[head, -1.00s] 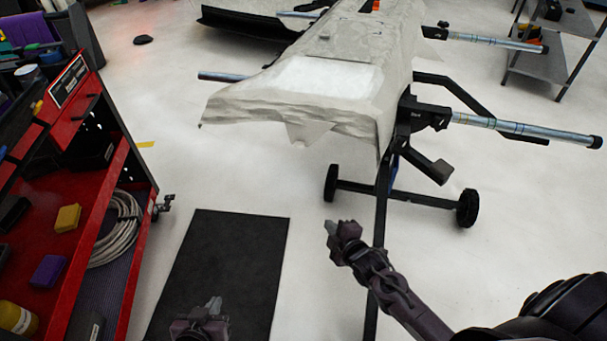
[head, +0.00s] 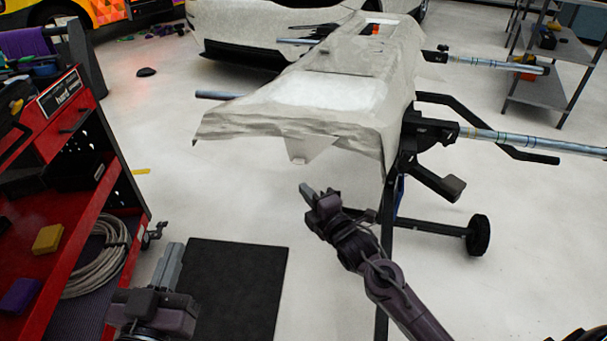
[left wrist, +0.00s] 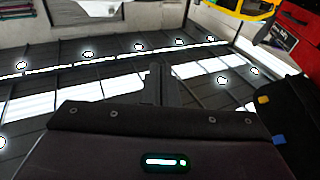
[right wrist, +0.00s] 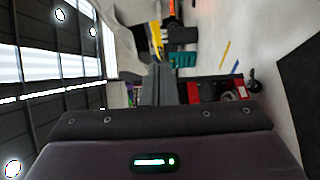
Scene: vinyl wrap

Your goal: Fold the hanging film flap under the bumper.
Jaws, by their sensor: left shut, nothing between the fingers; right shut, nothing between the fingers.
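The bumper (head: 340,62), covered in pale grey film, rests on a stand in the upper middle of the head view. The film flap (head: 302,152) hangs from its near edge as a small pointed piece. My right gripper (head: 309,192) is shut and empty, just below and in front of the flap, apart from it. My left gripper (head: 172,262) is shut and empty, low at the left beside the red cart. The left wrist view shows its shut fingers (left wrist: 157,82) against the ceiling. The right wrist view shows the right fingers (right wrist: 159,85) shut too. Neither wrist view shows the flap.
A red tool cart (head: 90,190) stands close on the left. A black mat (head: 240,290) lies on the floor. The stand's bars (head: 530,142) and wheel (head: 478,235) reach out to the right. A grey shelf (head: 550,85) stands at the back right.

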